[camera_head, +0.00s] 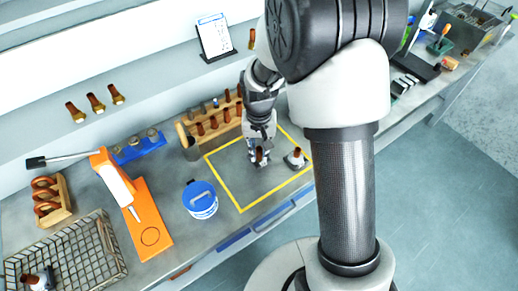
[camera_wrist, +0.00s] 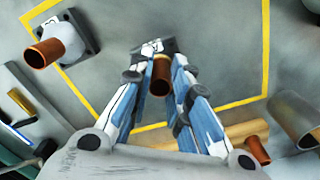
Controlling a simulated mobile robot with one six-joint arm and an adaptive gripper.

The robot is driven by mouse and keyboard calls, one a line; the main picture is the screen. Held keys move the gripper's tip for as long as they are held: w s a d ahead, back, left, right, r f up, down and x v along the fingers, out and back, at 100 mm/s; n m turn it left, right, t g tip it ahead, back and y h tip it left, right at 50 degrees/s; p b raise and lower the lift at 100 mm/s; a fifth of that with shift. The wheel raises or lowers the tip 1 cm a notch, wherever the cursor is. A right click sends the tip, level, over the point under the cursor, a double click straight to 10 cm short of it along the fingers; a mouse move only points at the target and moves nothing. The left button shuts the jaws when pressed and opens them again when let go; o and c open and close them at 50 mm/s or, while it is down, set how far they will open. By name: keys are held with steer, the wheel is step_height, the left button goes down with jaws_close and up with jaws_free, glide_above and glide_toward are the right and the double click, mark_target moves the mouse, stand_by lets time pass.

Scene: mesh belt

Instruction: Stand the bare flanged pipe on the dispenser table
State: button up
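A flanged pipe, a short copper-brown tube (camera_wrist: 160,76) on a dark square flange, is between my fingers in the wrist view. My gripper (camera_wrist: 160,68) has its blue-padded fingers close against both sides of the tube. In the head view my gripper (camera_head: 259,152) is low over the yellow-outlined area; I cannot tell whether the flange touches the bench. A second flanged pipe (camera_head: 296,158), with a grey body around its tube, stands to the right; it also shows in the wrist view (camera_wrist: 66,42). The orange dispenser (camera_head: 117,182) has a flat base table (camera_head: 152,215) marked with a circle.
A blue-lidded tub (camera_head: 200,199) stands between the yellow outline and the dispenser. A wire basket (camera_head: 108,240) holding another flanged piece is at lower left. A wooden rack (camera_head: 213,122) with several brown tubes is behind. The dispenser's circle is clear.

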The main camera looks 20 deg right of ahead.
steer(key=o, duration=0.4)
steer(key=shift+r, duration=0.15)
